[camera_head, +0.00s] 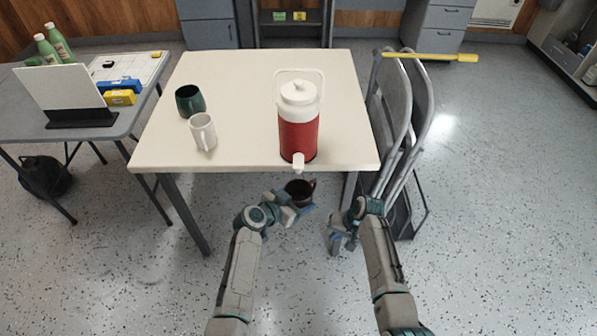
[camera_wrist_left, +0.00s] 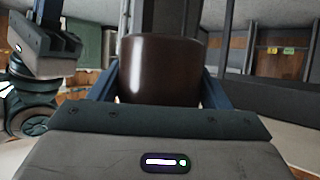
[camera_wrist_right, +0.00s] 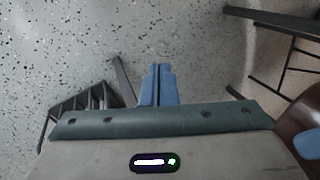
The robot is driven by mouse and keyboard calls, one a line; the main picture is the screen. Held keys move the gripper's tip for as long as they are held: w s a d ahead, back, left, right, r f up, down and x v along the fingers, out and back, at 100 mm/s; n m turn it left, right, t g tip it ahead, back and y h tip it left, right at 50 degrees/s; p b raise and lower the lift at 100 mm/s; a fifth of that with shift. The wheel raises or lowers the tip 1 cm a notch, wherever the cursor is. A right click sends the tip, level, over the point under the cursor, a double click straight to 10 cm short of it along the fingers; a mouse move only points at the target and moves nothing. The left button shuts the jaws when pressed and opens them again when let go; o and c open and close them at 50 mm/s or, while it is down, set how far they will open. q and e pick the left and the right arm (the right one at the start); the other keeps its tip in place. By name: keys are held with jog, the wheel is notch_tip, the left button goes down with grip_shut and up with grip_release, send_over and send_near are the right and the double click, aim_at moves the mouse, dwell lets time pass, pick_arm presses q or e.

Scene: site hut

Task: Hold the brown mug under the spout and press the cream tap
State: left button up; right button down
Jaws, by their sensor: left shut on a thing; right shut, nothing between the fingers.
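The red and white drinks jug (camera_head: 299,128) stands at the front edge of the cream table, its cream tap (camera_head: 298,162) jutting out over the edge. The brown mug (camera_head: 299,190) is below the tap, in front of the table edge. My left gripper (camera_head: 290,203) is shut on it; the mug also fills the middle of the left wrist view (camera_wrist_left: 160,68) between the fingers. My right gripper (camera_head: 337,240) is shut and empty, lower and to the right of the mug. Its closed fingertips show in the right wrist view (camera_wrist_right: 158,72), with part of the mug (camera_wrist_right: 302,130) at the right edge.
A white mug (camera_head: 203,132) and a green mug (camera_head: 188,100) stand on the left of the cream table (camera_head: 240,85). Folded chairs (camera_head: 397,110) lean at its right side, near my right arm. A grey side table (camera_head: 75,122) stands at the left.

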jog(key=w+a+r+n+y, duration=0.1)
jog(key=w+a+r, duration=0.2)
jog(key=r, duration=0.5)
jog(key=w+a+r+y, duration=0.15)
jog(key=w+r, duration=0.25)
jog(key=r, duration=0.4)
notch_tip(320, 180, up, 17)
jog(key=n+g, duration=0.1)
jog(key=n, duration=0.1)
send_over(295, 165)
jog(key=d, duration=0.2)
jog(key=shift+d+y, duration=0.1)
jog(key=shift+y, duration=0.25)
jog(key=shift+a+r, duration=0.2)
jog(key=shift+r, duration=0.1)
jog(key=shift+a+f, duration=0.1)
jog(key=shift+f, duration=2.75)
jog(key=shift+f, duration=0.8)
dwell(0.6)
